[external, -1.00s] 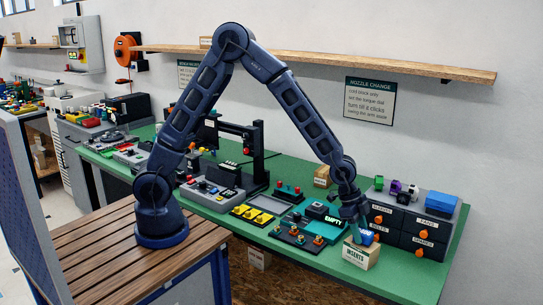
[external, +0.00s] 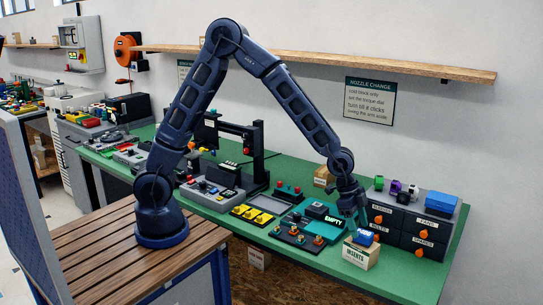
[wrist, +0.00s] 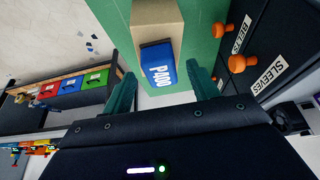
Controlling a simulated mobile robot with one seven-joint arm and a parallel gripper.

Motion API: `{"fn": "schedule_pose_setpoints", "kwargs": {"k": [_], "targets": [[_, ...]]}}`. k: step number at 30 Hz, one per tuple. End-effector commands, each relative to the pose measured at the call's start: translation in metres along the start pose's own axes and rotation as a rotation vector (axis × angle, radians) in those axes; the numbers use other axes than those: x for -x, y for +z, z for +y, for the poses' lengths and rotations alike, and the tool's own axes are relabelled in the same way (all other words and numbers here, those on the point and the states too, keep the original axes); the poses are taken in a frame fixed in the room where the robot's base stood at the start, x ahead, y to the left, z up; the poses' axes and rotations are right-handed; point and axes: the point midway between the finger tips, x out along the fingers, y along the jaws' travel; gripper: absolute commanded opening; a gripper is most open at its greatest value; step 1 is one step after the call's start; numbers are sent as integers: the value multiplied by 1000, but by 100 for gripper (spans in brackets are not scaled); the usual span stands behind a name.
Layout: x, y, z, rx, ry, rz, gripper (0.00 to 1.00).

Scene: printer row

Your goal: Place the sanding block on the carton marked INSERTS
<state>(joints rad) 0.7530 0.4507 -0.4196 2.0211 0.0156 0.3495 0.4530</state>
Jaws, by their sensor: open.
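The sanding block, blue with a white P400 label, lies on top of the INSERTS carton (external: 359,256) at the front edge of the green bench. In the external view the block (external: 364,237) shows as a small blue shape. In the wrist view the block (wrist: 158,66) sits between and beyond the fingers, with the carton's tan top (wrist: 156,18) beside it. My gripper (external: 362,219) is just above the block, its teal fingers spread. In the wrist view my gripper (wrist: 160,72) is open, with gaps on both sides of the block.
A dark drawer unit (external: 410,231) with orange knobs stands close right of the carton. A tray marked EMPTY (external: 322,228) and a black board with knobs (external: 297,238) lie to the left. Another small carton (external: 324,176) stands behind. A wooden shelf (external: 320,65) runs above.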

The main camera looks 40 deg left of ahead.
Motion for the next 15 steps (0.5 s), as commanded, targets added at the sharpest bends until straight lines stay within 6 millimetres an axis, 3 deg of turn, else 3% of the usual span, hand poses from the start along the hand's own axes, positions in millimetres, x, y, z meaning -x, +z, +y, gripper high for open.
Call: {"fn": "schedule_pose_setpoints", "kwargs": {"k": [9,15], "targets": [[61,0,-1,0,-3,2,59],[85,0,0,0,-1,1,59]]}}
